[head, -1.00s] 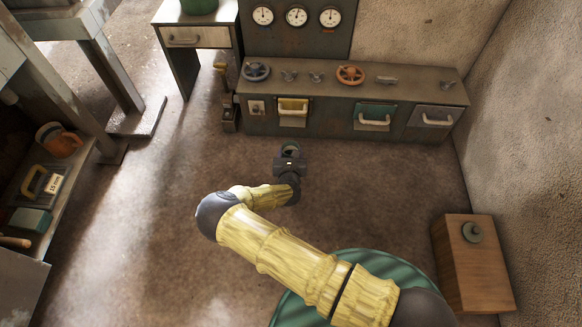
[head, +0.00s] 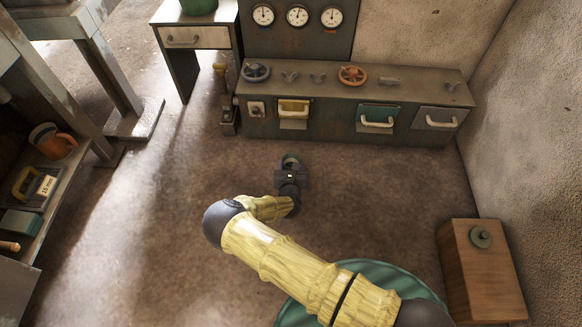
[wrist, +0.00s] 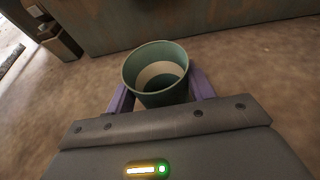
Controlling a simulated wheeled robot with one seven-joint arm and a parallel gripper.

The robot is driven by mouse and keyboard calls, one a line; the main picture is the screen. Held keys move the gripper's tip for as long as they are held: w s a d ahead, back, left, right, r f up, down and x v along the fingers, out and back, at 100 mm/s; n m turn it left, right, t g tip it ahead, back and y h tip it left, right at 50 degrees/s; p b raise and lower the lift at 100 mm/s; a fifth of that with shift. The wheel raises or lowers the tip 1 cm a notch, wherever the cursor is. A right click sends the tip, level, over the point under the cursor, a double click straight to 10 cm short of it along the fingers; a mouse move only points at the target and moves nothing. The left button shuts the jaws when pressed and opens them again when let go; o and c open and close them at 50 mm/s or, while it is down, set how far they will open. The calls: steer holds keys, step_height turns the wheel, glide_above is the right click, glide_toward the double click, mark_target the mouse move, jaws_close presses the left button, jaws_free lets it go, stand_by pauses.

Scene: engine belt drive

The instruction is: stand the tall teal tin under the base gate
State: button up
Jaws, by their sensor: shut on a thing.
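The teal tin (wrist: 157,58) is in my gripper (wrist: 160,92), with a purple finger on either side of it. Its open round mouth faces the wrist camera and a pale band shows inside; its base is hidden. In the head view the tin (head: 291,160) is a small teal patch at the end of my gripper (head: 290,171), out over the floor in front of the grey console. I cannot tell its height above the floor. A grey post-like fixture with a tan top (head: 222,95) stands at the console's left end; I cannot tell whether this is the base gate.
A wooden box (head: 482,270) stands at right. A shelf (head: 30,235) with a mug and tins is at left. The floor between my gripper and the console is clear.

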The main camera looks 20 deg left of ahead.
steer(key=shift+f, duration=0.15)
steer(key=o, duration=1.1)
steer(key=shift+r, duration=0.25)
steer(key=shift+s+d+r+p, duration=0.1)
steer(key=shift+s+r+p, duration=0.1)
steer(key=shift+p, duration=0.1)
steer(key=p+v, duration=0.5)
steer(key=v, duration=0.6)
steer(key=shift+s+p, duration=0.25)
steer(key=shift+p, duration=0.05)
